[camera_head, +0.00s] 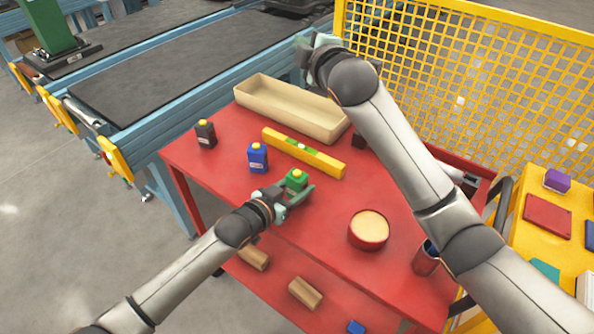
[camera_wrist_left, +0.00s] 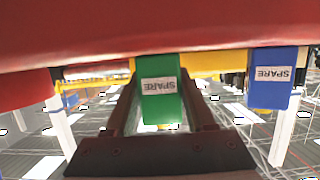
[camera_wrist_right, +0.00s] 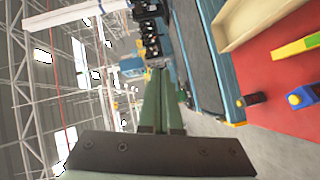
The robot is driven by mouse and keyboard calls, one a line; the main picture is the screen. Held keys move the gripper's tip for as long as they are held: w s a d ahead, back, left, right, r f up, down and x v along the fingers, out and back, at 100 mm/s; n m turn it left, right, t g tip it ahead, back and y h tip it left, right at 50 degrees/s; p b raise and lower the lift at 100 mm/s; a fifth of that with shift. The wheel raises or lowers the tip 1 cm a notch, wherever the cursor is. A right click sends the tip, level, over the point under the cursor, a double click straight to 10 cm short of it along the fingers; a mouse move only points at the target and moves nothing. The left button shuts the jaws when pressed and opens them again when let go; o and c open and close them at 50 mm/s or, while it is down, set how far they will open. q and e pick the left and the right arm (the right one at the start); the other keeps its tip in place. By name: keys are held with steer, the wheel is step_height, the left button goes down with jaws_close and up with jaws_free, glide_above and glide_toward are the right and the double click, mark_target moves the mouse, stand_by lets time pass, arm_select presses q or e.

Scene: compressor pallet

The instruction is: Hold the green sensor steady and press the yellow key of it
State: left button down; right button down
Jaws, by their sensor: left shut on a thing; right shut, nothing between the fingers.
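The green sensor (camera_head: 296,180) stands on the red table with its yellow key (camera_head: 297,173) on top. In the left wrist view the green sensor (camera_wrist_left: 159,92) shows a "SPARE" label between the fingers. My left gripper (camera_head: 293,196) is shut on the green sensor, low over the table. My right gripper (camera_head: 318,45) is raised at the far side, above the beige tray and well away from the sensor. In the right wrist view its fingers (camera_wrist_right: 160,100) are together with nothing between them.
A blue sensor (camera_head: 258,157) and a black sensor (camera_head: 206,134) stand left of the green one. A yellow level (camera_head: 303,152) and a beige tray (camera_head: 292,107) lie behind. A round red tin (camera_head: 369,230) and a dark red can (camera_head: 426,258) stand to the right.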

steer(key=s+f+m+g, duration=0.2)
steer(key=s+f+g, duration=0.6)
steer(key=s+f, duration=0.3)
steer(key=shift+s+f, duration=0.15)
steer(key=shift+f, duration=0.15)
steer(key=shift+f, duration=0.1)
glide_above(293, 169)
steer(key=s+d, duration=0.2)
steer(key=s, duration=0.1)
steer(key=shift+w+f, duration=0.2)
steer(key=shift+f, duration=4.1)
steer(key=shift+a, duration=0.1)
steer(key=shift+f, duration=0.4)
steer(key=shift+f, duration=0.55)
